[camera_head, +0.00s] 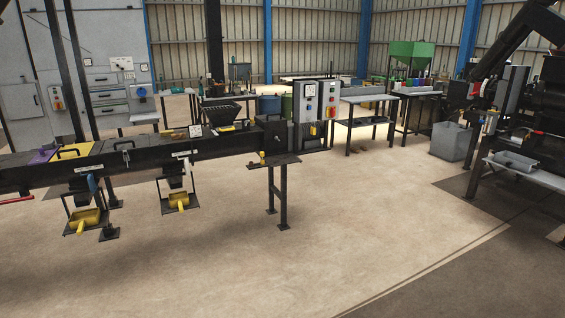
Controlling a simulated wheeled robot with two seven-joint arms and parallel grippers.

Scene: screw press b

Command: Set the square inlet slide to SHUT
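Neither of my grippers shows in the head view. A long black trough-like conveyor (150,152) runs across the left half. On its top lie a yellow plate (76,152) with a dark handle and a purple plate (43,156) beside it. A small dark T-shaped handle (124,146) stands on the top further right. I cannot tell which of these, if any, is the square inlet slide, nor read a SHUT mark. White labels (88,170) on the conveyor's side are too small to read.
Control boxes (309,102) stand behind. A grey bin (451,141) and dark machinery are at right. The middle floor is clear.

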